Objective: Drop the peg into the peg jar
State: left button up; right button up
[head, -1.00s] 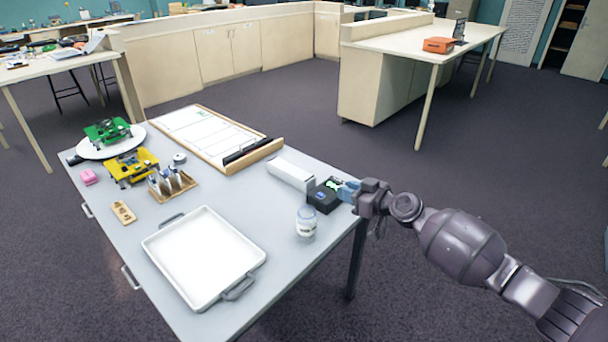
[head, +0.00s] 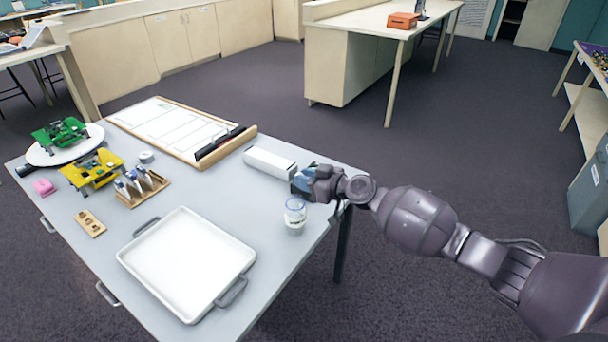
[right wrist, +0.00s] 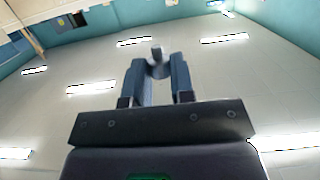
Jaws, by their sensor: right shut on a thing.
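The peg jar (head: 295,216), a small clear jar with a pale label, stands upright near the table's right edge in the head view. My right gripper (head: 299,184) is just behind the jar, slightly above it in the picture. In the right wrist view, the blue fingers of the right gripper (right wrist: 157,70) are shut on a small grey peg (right wrist: 157,52), whose end shows between the fingertips. In the head view the peg is hidden by the gripper. I cannot tell its height above the table. My left gripper is not in view.
A white tray (head: 187,263) lies left of the jar. A white box (head: 270,163) lies behind the gripper. A framed board (head: 172,128), a wooden rack (head: 142,188), and yellow (head: 92,170) and green (head: 60,134) models stand farther left. Bare grey tabletop surrounds the jar.

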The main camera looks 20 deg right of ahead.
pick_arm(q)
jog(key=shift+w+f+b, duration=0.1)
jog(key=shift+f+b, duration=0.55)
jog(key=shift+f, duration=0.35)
pick_arm(e)
jog(key=shift+f, duration=1.4)
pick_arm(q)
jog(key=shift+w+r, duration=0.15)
pick_arm(e)
jog(key=o, duration=1)
jog(key=shift+c, duration=0.2)
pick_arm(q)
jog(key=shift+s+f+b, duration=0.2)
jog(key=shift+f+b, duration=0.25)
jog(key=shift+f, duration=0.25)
pick_arm(e)
jog(key=v, duration=1)
jog(key=shift+s+d, duration=0.25)
jog(key=shift+s, duration=0.05)
